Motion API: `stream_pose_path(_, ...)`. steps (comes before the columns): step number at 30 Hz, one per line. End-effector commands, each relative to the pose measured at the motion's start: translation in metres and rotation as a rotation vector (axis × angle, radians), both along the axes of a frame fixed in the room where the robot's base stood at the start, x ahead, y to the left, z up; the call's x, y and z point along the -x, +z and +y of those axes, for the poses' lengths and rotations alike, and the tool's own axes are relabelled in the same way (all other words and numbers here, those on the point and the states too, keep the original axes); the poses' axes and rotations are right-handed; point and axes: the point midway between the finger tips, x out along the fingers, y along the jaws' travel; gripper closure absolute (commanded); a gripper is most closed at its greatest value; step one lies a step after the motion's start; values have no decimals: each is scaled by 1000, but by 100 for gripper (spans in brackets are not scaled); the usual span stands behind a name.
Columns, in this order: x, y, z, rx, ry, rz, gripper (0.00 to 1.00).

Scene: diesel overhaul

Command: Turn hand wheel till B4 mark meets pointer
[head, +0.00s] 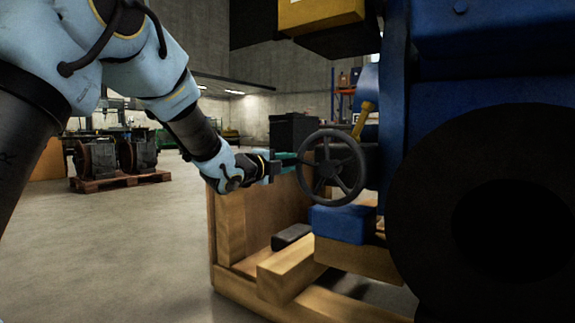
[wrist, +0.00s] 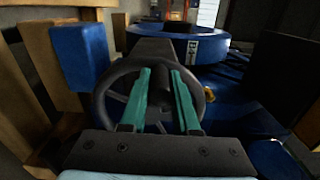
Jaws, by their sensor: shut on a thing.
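The dark hand wheel (head: 333,168) stands upright on the side of the blue engine, with a round rim and several spokes. It also fills the middle of the wrist view (wrist: 101,96). My gripper (head: 295,160) reaches it from the left. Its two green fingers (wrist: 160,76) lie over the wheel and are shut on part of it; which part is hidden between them. A white label with dark characters (wrist: 193,50) shows on a blue round part beyond the wheel; I cannot read it clearly. I cannot make out the pointer for certain.
A wooden crate frame (head: 230,240) stands below and left of the wheel. A blue block (head: 342,219) sits under the wheel. A large black round part (head: 420,200) is close at the right. A yellow lever (head: 363,120) rises behind the wheel.

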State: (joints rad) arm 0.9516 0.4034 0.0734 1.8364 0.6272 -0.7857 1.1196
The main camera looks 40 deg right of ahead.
Motion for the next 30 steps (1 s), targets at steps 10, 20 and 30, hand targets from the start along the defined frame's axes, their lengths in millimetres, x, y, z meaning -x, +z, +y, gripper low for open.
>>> stream_pose_path(10, 2, -1, -1, 0, -5, 0, 55)
stream_pose_path(20, 1, -1, -1, -1, -3, 0, 40)
stream_pose_path(30, 10, 3, 37, -2, 0, 1, 40)
